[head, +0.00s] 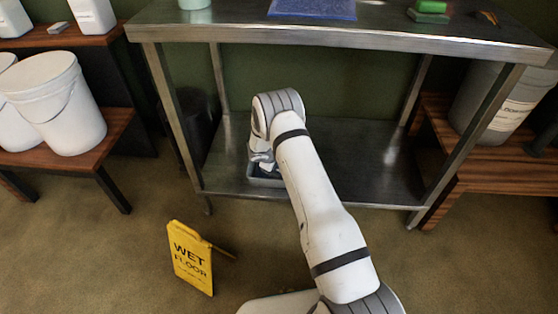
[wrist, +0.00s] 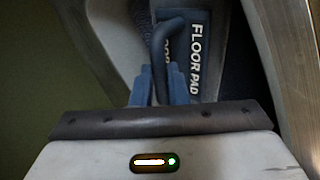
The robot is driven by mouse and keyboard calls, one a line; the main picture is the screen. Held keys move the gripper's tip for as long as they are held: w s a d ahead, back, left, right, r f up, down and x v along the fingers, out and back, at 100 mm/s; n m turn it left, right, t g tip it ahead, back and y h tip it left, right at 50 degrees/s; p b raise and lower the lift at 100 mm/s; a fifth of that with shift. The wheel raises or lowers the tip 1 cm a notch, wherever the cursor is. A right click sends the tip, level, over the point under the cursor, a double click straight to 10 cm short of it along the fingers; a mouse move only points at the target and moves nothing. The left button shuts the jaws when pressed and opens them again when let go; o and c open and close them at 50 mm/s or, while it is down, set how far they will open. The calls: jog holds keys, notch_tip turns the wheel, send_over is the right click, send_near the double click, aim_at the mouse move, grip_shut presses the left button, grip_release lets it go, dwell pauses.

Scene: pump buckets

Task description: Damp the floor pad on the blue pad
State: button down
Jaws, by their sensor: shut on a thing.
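In the wrist view my gripper (wrist: 160,82) is shut on the dark curved handle of the floor pad (wrist: 197,50), whose blue label reads "FLOOR PAD". A dark blue textured surface (wrist: 238,68) lies beside the label; I cannot tell whether it is part of the floor pad or something under it. In the head view my arm reaches down to a grey-blue tray (head: 266,181) on the steel table's lower shelf and hides most of its contents. A blue speckled pad (head: 312,8) lies on the table top.
The steel table (head: 340,40) has its top edge and legs around my arm. A yellow wet-floor sign (head: 190,258) stands on the floor at left. White buckets (head: 62,105) stand on the left bench, a grey bucket (head: 500,105) at right. The right part of the lower shelf is clear.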

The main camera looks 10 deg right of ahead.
jog(key=shift+s+f, duration=0.1)
jog(key=shift+f, duration=0.05)
notch_tip(320, 180, up, 7)
jog(key=p, duration=0.2)
dwell(0.8)
